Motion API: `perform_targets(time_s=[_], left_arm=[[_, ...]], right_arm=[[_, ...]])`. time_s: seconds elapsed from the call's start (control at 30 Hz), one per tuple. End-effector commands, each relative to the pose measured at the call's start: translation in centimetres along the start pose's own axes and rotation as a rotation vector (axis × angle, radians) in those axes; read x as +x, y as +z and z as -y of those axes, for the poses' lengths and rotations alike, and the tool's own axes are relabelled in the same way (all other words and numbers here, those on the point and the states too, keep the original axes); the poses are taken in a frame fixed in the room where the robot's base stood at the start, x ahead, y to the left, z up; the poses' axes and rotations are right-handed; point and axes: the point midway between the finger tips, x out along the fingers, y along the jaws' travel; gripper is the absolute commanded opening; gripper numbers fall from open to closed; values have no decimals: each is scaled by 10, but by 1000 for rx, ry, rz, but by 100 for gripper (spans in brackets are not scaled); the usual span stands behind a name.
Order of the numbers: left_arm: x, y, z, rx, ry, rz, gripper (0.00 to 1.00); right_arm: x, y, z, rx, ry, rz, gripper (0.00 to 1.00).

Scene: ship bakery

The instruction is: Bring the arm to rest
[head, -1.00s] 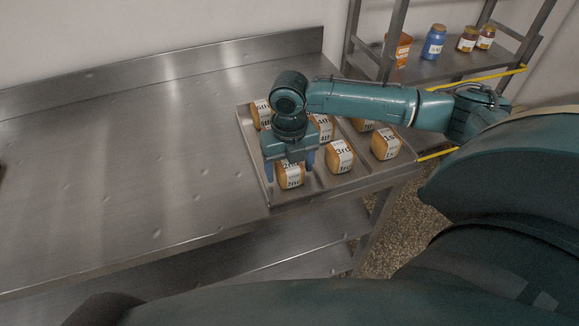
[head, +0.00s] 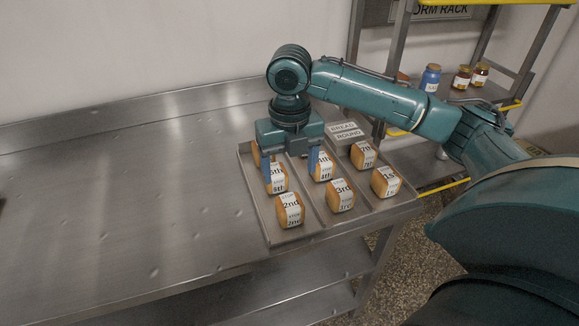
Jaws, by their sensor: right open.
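My right gripper (head: 290,168) is in the head view, pointing down above the left part of a metal tray (head: 258,205). Its two blue fingers are apart and hold nothing. Labelled bread loaves stand in the tray. The front row has the 2nd loaf (head: 290,211), the 3rd loaf (head: 340,196) and the 1st loaf (head: 385,182). Behind them are a loaf between the fingers in the picture (head: 277,181), the 4th loaf (head: 323,169) and another loaf (head: 363,155). One more loaf at the back left is partly hidden by the gripper. My left gripper is out of view.
A steel worktop (head: 130,200) is clear to the left of the tray. A rack with a blue jar (head: 430,78) and amber jars (head: 462,78) is at the back right.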

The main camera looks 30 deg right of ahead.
Motion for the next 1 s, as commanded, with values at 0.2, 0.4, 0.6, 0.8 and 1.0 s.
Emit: perform_targets(time_s=[0.2, 0.4, 0.6, 0.8, 1.0], left_arm=[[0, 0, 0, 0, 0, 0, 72], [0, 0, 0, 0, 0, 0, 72], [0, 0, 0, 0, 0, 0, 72], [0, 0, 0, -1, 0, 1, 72], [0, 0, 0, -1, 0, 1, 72]], right_arm=[[0, 0, 0, 0, 0, 0, 72], [17, -8, -15, 51, 15, 5, 72], [67, -41, -64, 330, 117, 26, 72], [105, -83, -103, 782, 278, -5, 72], [129, -121, -111, 1382, 412, -91, 72]])
